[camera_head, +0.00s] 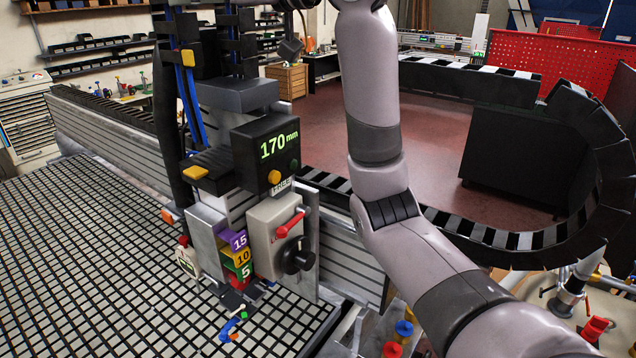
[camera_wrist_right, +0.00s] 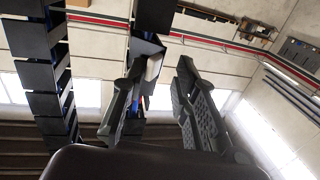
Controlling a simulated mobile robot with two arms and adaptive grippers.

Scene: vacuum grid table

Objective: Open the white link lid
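In the head view a black cable chain curves round on the right, with a white link lid (camera_head: 525,241) on its lower run. More pale lids (camera_head: 488,69) show on its far run. In the wrist view my right gripper (camera_wrist_right: 158,108) has its two dark fingers apart, with nothing between the tips that I can make out as held. Beyond the fingers hangs a black chain-like strip with a pale panel (camera_wrist_right: 153,67); I cannot tell whether that is the white link lid. My right arm crosses the head view, its gripper out of frame. My left gripper is not in view.
A machine head with a 170 mm display (camera_head: 279,146) and a red lever (camera_head: 290,225) stands over the black grid table (camera_head: 90,260). A metal beam (camera_head: 345,262) runs behind it. A red perforated panel (camera_head: 530,62) stands at the back right. The red floor (camera_head: 320,125) is open.

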